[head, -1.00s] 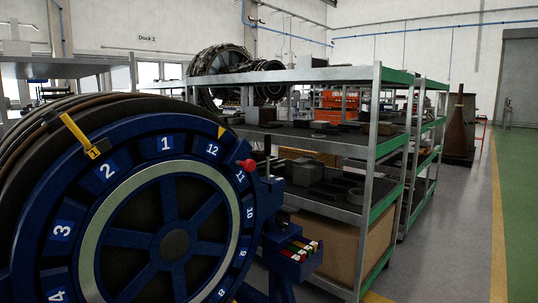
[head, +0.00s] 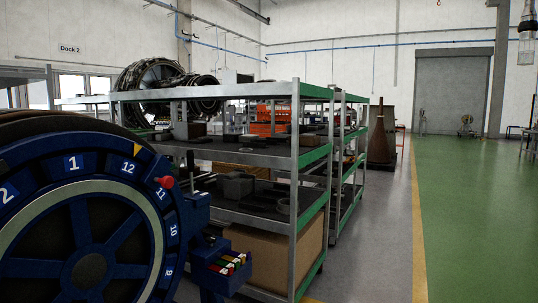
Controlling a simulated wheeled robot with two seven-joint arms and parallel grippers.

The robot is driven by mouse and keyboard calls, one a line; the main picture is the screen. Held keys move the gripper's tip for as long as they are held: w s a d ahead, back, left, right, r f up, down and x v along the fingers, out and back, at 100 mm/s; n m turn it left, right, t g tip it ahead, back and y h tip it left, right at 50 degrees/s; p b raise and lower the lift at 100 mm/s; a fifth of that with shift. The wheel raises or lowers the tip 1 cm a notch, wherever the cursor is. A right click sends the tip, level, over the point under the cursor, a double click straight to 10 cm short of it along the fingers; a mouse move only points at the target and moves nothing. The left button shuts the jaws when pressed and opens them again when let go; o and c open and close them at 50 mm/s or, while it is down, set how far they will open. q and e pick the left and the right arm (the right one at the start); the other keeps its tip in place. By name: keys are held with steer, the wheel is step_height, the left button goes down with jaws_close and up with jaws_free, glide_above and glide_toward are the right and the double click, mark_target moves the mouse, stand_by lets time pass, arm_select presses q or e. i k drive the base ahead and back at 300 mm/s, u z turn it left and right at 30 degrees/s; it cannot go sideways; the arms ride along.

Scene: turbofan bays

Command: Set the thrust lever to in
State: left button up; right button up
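A blue turbofan ring (head: 120,165) with white numbers around its face fills the left of the head view, cut off by the left and bottom edges. A red knob (head: 166,182) sticks out at its right rim, near the number 11. It may be the thrust lever, but no label shows this. A yellow pointer mark (head: 137,150) is on the rim near 12. Neither of my grippers is in view.
A blue open box (head: 222,268) with small coloured blocks is fixed beside the ring. Grey metal shelves (head: 294,180) with green edges stand close behind it. The green floor (head: 460,200) at the right is clear, beyond a yellow line (head: 417,230).

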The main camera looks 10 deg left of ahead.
mark_target(189, 154)
steer(key=z, duration=0.65)
steer(key=i, duration=2.2)
steer(key=u, duration=1.1)
steer(key=i, duration=1.2)
steer(key=u, duration=0.95)
